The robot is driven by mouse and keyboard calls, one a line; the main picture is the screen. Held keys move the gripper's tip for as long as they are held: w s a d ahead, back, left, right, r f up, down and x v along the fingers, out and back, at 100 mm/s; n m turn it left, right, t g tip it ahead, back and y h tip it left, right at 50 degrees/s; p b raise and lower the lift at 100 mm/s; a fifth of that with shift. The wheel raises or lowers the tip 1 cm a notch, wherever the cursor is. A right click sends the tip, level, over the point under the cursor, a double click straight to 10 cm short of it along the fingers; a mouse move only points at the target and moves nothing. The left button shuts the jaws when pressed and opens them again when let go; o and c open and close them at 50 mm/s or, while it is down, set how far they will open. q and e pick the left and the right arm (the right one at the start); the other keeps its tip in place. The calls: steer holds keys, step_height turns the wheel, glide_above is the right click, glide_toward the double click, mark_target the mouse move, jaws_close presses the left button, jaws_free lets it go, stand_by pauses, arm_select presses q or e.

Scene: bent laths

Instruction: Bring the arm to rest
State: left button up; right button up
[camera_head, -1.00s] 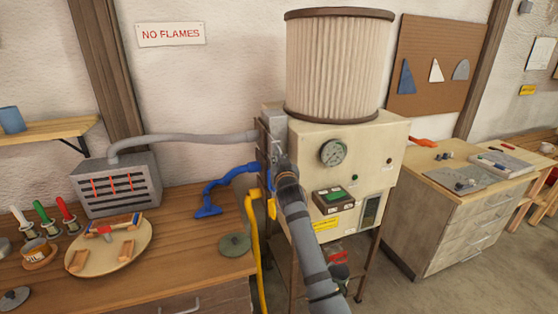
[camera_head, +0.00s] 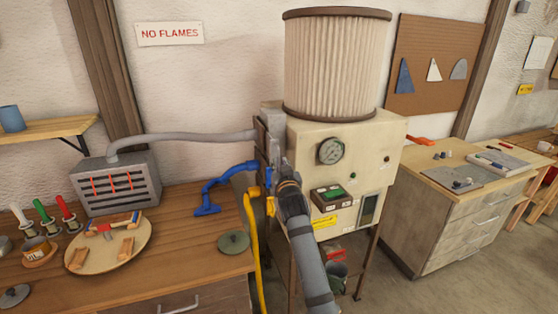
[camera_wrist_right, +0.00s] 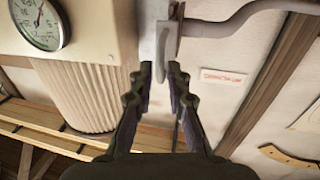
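My right arm (camera_head: 305,245) rises from the bottom of the head view to the left side of the cream machine (camera_head: 310,150). Its gripper (camera_head: 274,155) is small and partly hidden there against the grey box. In the right wrist view the two dark fingers of the right gripper (camera_wrist_right: 160,75) stand apart with a gap between their tips. A grey metal fitting (camera_wrist_right: 163,40) on the machine's side shows beyond the gap; I see nothing held. I cannot tell how close the fingertips are to it. My left gripper is not in view.
A grey hose (camera_head: 190,138) runs from the slotted grey box (camera_head: 118,185) to the machine. Blue (camera_head: 208,208) and yellow (camera_head: 252,235) hoses hang left of my arm. The wooden bench (camera_head: 190,260) fills the lower left; a drawer cabinet (camera_head: 450,220) stands right.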

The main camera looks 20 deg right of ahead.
steer(key=s, duration=0.3)
steer(key=shift+s+a, duration=0.1)
steer(key=shift+a, duration=0.15)
steer(key=shift+f, duration=0.1)
